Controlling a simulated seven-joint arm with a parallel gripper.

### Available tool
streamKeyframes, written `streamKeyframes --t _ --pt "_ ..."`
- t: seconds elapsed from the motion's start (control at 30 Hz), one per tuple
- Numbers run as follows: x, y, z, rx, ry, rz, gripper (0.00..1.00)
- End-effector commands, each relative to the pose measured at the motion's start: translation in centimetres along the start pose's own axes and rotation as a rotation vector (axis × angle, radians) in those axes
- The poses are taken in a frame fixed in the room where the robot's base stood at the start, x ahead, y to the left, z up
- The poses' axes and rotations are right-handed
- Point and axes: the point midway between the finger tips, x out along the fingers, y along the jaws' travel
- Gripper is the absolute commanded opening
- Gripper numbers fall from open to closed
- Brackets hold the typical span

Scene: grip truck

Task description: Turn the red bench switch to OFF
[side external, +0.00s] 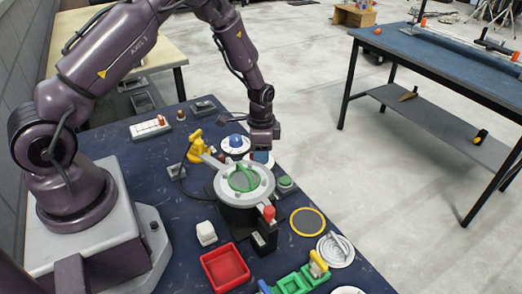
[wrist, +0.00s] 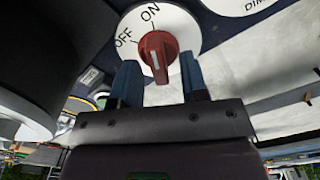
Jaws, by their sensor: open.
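The red bench switch (wrist: 160,48) is a red knob with a white line, on a white round dial (wrist: 187,27) marked OFF and ON. ON is at the top and OFF at the upper left in the wrist view. I cannot tell for sure which label the knob points to. My gripper (wrist: 159,66) is open, with one blue finger on each side of the knob and gaps visible. In the side external view my gripper (side external: 262,155) is low over the bench and hides the knob.
A blue-domed control (side external: 236,142) stands just left of my gripper. A grey round fixture with a green handle (side external: 244,179) stands close in front. A yellow part (side external: 197,146), a green button (side external: 286,184) and a red tray (side external: 225,268) are nearby on the dark blue bench.

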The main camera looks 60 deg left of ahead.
Motion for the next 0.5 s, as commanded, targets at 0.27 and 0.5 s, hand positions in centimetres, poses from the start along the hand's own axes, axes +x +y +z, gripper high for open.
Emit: streamKeyframes --t 0.27,0.5 --pt "-0.03 0.00 0.00 0.000 0.000 0.000 0.00" --pt "-0.05 0.00 0.00 -0.010 0.000 0.000 0.00"
